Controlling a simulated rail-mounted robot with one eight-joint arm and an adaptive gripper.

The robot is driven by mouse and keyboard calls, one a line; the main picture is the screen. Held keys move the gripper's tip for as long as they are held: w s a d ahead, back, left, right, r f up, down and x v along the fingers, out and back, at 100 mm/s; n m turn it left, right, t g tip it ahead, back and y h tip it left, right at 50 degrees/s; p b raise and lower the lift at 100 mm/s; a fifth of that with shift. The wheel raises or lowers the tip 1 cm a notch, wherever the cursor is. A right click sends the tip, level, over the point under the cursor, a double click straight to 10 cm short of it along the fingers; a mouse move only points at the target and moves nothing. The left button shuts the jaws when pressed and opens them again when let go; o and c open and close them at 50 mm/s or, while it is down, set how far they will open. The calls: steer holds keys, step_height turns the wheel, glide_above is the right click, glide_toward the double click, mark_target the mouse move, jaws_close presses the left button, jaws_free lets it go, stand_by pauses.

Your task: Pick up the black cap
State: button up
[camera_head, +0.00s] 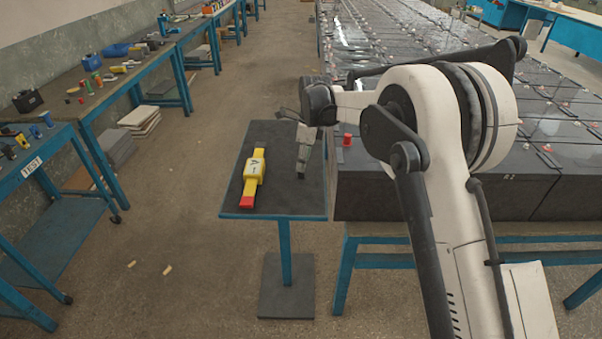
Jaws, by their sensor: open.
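I cannot make out a black cap for certain in the head view. It may be hidden behind my arm or be too small to tell. My gripper (301,174) points down over the right part of the small blue-edged stand (270,214). It is open, and I see nothing held in it. Its height above the stand top is hard to judge. A red cap-like piece (347,140) stands on the near left corner of the dark battery block (385,200), to the right of my gripper.
A yellow tester with a red end (253,177) lies on the stand, left of my gripper. Rows of batteries (400,40) stretch away behind my arm. Blue workbenches (95,100) with tools line the left wall. The floor between is mostly clear.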

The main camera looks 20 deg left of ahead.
steer(key=f, duration=0.3)
steer(key=a+f, duration=0.1)
steer(key=f, duration=0.1)
steer(key=shift+w+p, duration=0.1)
steer(key=shift+p, duration=0.25)
steer(key=shift+c, duration=0.5)
steer(key=c, duration=0.7)
